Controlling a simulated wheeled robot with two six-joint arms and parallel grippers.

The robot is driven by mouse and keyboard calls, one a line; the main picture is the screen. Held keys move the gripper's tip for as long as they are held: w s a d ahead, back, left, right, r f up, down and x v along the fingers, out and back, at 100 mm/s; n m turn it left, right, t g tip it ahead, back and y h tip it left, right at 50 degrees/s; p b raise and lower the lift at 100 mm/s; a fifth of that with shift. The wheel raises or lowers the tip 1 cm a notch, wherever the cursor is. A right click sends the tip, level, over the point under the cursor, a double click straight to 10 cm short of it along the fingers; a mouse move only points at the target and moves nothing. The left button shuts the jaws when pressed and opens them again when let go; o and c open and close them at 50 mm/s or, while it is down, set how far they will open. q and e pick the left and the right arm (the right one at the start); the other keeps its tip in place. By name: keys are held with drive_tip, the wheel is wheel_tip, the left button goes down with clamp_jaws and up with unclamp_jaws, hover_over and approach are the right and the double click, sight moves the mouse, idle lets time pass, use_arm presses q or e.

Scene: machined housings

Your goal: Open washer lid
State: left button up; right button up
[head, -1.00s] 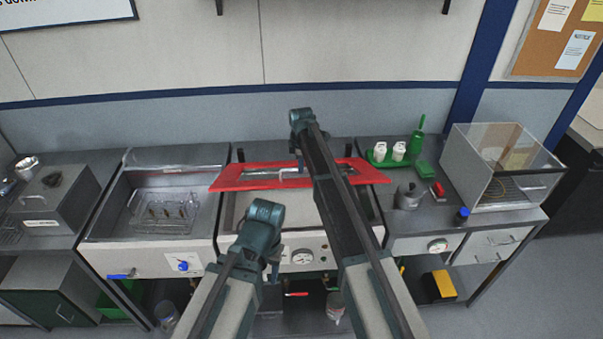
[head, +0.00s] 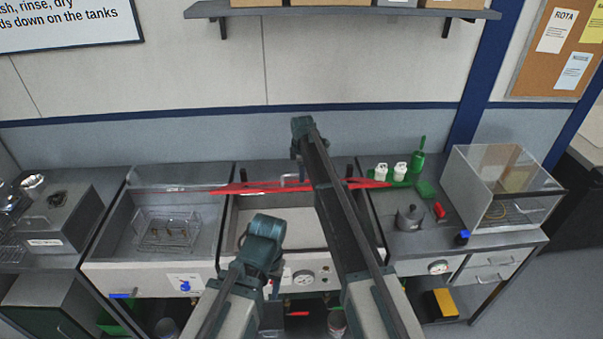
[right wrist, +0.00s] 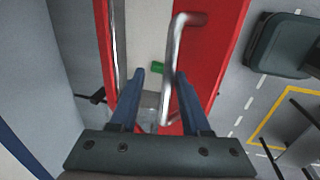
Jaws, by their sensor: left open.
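The washer lid is a red frame (head: 240,188) with a pale panel and a metal bar handle (head: 290,180). It stands raised over the back of the middle tank (head: 285,225) and shows nearly edge-on in the head view. The tank is uncovered below it. My right gripper (head: 299,172) is at the handle. In the right wrist view its blue fingers (right wrist: 158,74) are apart, with the handle (right wrist: 172,75) between them, nearer the right finger; the red frame (right wrist: 215,45) is beyond. My left gripper (head: 272,285) is open and empty near the tank's front, clear of the lid.
A tank with a wire rack (head: 165,235) is on the left. On the right are a grey pot (head: 410,217), a green tray with white bottles (head: 400,184) and a clear box (head: 500,190). A wall shelf (head: 340,13) hangs above.

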drive_tip(key=shift+s+r, duration=0.2)
drive_tip(key=shift+s, duration=0.15)
drive_tip(key=shift+s+f, duration=0.15)
drive_tip(key=shift+s, duration=0.05)
drive_tip(key=s+f+b, duration=0.4)
drive_tip(key=f+b, duration=0.3)
drive_tip(key=s+f+b, duration=0.3)
drive_tip(key=f+b, duration=0.4)
drive_tip(key=b, duration=0.1)
drive_tip(key=s+f+b, duration=0.4)
drive_tip(key=f+b, duration=0.3)
drive_tip(key=f, duration=0.1)
drive_tip(key=shift+s+f, duration=0.1)
drive_tip(key=shift+s, duration=0.2)
wheel_tip(320, 180, up, 14)
drive_tip(key=s+p, duration=0.3)
drive_tip(key=p, duration=1.1)
drive_tip(key=s+f+m+b, duration=0.2)
drive_tip(key=s, duration=0.5)
drive_tip(key=s+f+m+b, duration=0.2)
drive_tip(key=s, duration=0.5)
drive_tip(key=shift+a+f+m+g+b, duration=0.3)
drive_tip(key=shift+g+b, duration=0.1)
drive_tip(key=shift+s, duration=0.1)
